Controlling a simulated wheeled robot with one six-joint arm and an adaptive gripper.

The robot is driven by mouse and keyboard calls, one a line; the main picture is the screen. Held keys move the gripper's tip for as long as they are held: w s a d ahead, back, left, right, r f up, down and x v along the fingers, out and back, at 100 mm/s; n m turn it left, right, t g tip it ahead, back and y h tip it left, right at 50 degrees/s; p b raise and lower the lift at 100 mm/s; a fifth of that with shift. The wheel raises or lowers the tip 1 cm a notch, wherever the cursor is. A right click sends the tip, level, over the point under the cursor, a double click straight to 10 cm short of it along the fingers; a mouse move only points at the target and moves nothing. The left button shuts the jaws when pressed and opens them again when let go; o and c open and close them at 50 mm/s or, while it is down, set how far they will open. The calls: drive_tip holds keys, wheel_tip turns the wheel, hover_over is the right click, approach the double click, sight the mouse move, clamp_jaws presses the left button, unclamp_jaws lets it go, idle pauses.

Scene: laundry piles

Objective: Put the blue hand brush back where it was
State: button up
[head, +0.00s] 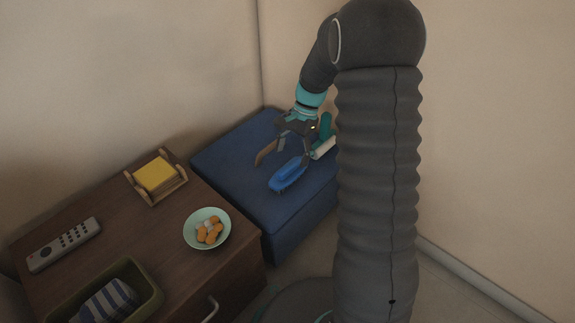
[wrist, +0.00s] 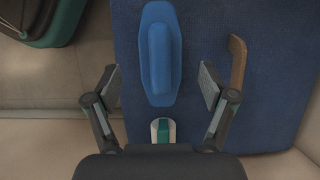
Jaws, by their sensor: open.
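The blue hand brush (head: 288,175) lies on the dark blue ottoman (head: 225,158), near its front right part. In the wrist view, the brush (wrist: 160,55) runs lengthwise up the picture. My gripper (head: 294,153) is open above the ottoman, at the brush's far end. In the wrist view, the fingers of my gripper (wrist: 160,84) stand wide apart on either side of the brush's lower end, with clear gaps to it. Nothing is held.
A lint roller (head: 323,149) with a white roll and a curved brown wooden piece (head: 264,154) lie close to the brush. A wooden cabinet (head: 110,221) at left carries a remote (head: 64,245), a bowl (head: 190,239), a yellow-filled holder (head: 155,175) and an olive basket (head: 149,302).

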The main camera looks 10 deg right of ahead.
drive_tip(key=v, duration=0.4)
drive_tip(key=shift+r, duration=0.4)
drive_tip(key=s+a+r+n+t+h, duration=0.2)
drive_tip(key=s+r+n+t, duration=0.3)
drive_tip(key=s+r, duration=0.75)
drive_tip(key=s+r+n+t+h, duration=0.1)
drive_tip(key=s+r+n+t, duration=0.2)
drive_tip(key=s, duration=1)
drive_tip(key=shift+s+a+r+n+h, duration=0.2)
drive_tip(key=shift+s+r+n+h, duration=0.1)
drive_tip(key=shift+n, duration=1.3)
wheel_tip(320, 180, up, 6)
drive_tip(key=p, duration=0.6)
drive_tip(key=shift+f, duration=0.2)
